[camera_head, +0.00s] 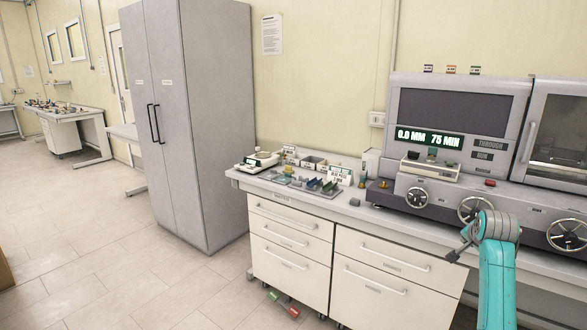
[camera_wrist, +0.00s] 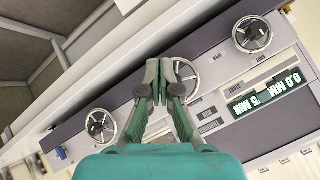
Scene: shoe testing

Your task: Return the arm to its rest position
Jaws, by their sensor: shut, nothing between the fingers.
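My gripper shows in the wrist view (camera_wrist: 158,66), its two dark fingertips together and nothing between them. In the head view my gripper (camera_head: 459,247) is small and dark, at the end of my teal arm at the lower right. It appears in front of the grey testing machine (camera_head: 402,186), above the floor by the bench front. In the wrist view the machine's panel, tilted in the picture, lies beyond the fingers, with a handwheel (camera_wrist: 187,80) just right of the fingertips. I cannot tell the exact gap to the machine.
The machine's display (camera_head: 428,138) reads 0.0 MM and 75 MIN. A white drawer bench (camera_head: 290,237) carries small trays, a scale (camera_head: 262,160) and several small pieces. A tall grey cabinet (camera_head: 205,120) stands left of it. Red and green items (camera_head: 283,303) lie on the floor. Floor at left is open.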

